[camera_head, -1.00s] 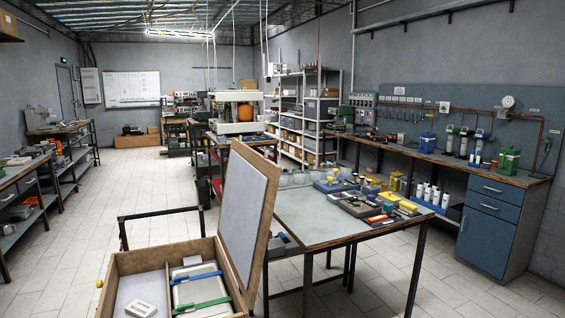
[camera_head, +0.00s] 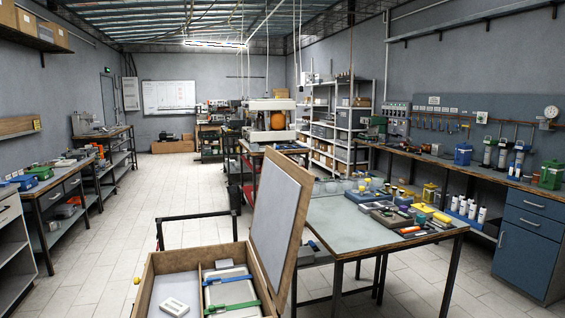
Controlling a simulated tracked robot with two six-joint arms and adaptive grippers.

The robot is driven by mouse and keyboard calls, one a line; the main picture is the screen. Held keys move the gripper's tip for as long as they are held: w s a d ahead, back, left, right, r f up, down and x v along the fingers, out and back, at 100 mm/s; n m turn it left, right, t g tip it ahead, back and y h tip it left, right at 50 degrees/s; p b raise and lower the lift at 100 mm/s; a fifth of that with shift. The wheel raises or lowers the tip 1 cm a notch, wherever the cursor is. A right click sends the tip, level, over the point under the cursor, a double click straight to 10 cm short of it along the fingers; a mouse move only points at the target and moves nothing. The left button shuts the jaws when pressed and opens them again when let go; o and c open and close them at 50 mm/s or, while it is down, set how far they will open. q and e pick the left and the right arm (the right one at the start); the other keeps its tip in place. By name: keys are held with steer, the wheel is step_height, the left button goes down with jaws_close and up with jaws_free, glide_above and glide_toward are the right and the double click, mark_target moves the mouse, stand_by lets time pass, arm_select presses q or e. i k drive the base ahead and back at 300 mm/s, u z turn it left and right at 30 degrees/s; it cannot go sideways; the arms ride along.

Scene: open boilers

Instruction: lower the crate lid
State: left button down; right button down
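The wooden crate (camera_head: 158,271) stands at the bottom of the head view, cut off by the lower edge. Its lid (camera_head: 275,215) is up, leaning a little back to the right, with a grey inner panel and a wooden frame. Inside the crate a divider separates a small white box (camera_head: 174,307) on the left from a pale case with a blue strap (camera_head: 229,279) and a green strap (camera_head: 232,307) on the right. Neither of my grippers is in view.
A work table (camera_head: 335,222) with tools and small containers stands right of the lid, close to it. A black rail (camera_head: 197,216) stands behind the crate. Benches line both walls. The tiled floor (camera_head: 100,250) to the left is clear.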

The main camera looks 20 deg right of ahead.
mark_target(285, 190)
steer(key=u, duration=0.2)
steer(key=i, duration=1.4)
steer(key=z, duration=0.4)
